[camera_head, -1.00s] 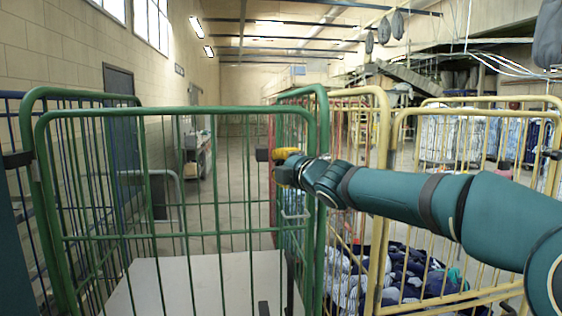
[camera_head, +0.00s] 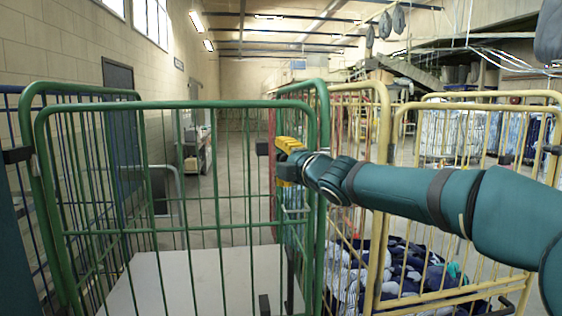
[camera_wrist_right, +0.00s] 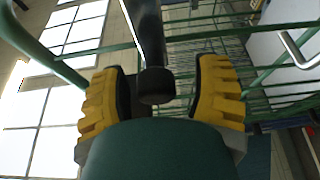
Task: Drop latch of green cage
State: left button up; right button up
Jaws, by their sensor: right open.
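The green cage (camera_head: 180,235) stands in front of me with its barred front gate facing me. A small black latch piece (camera_head: 262,148) shows at the gate's right side, just left of my right gripper (camera_head: 287,160). My right gripper has yellow fingers and is at the cage's right front post. In the wrist view, its two yellow fingers (camera_wrist_right: 160,95) are spread apart. A dark bar with a black rounded end (camera_wrist_right: 155,86) shows between them, with no visible grip on it. Whether the fingers touch it, I cannot tell. My left gripper is not in view.
Yellow cages (camera_head: 450,230) stand close on the right, with dark and white cloth bundles (camera_head: 400,272) inside. A blue cage (camera_head: 50,200) is along the left. The green cage's pale floor board (camera_head: 200,280) is bare. An open aisle (camera_head: 235,160) lies behind.

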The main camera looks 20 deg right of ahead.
jog(key=s+d, duration=0.1)
jog(key=s, duration=1)
jog(key=shift+d, duration=0.35)
